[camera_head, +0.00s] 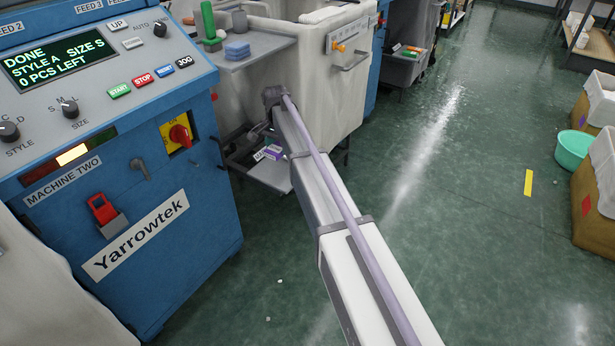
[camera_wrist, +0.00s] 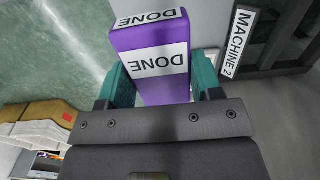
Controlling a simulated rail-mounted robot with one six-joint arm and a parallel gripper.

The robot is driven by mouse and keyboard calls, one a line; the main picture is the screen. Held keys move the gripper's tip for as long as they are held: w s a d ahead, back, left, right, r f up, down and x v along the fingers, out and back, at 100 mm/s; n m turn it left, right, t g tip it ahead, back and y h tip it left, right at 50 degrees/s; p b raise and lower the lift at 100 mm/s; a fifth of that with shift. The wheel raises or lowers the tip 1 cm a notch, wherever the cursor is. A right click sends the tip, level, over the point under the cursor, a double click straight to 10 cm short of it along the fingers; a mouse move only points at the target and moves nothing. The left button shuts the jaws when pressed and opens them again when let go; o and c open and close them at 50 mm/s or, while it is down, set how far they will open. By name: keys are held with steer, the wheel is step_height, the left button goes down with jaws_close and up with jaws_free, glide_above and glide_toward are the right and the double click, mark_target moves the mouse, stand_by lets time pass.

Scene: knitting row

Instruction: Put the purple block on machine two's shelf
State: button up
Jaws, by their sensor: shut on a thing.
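The purple block (camera_wrist: 150,42) has white labels reading DONE on two faces. In the wrist view it sits between the teal fingers of my gripper (camera_wrist: 158,82), which is shut on it. In the head view the purple block (camera_head: 273,151) is small, at the far end of my arm, beside the blue machine two (camera_head: 130,190). A low grey shelf (camera_head: 272,177) shows just below it. In the wrist view a white MACHINE 2 label (camera_wrist: 239,42) stands right of the block on a dark frame. Whether the block touches the shelf cannot be told.
Green floor is open to the right, with a teal basin (camera_head: 573,150) and brown boxes (camera_head: 590,205) at the edge.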

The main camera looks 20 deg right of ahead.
mark_target(281, 174)
steer(key=shift+f, duration=0.1)
step_height(281, 174, down, 10)
steer(key=b, duration=1)
steer(key=shift+a+f, duration=0.1)
steer(key=shift+f, duration=0.1)
steer(key=shift+r, duration=0.3)
steer(key=shift+f, duration=0.25)
steer(key=o, duration=1)
steer(key=shift+r, duration=0.1)
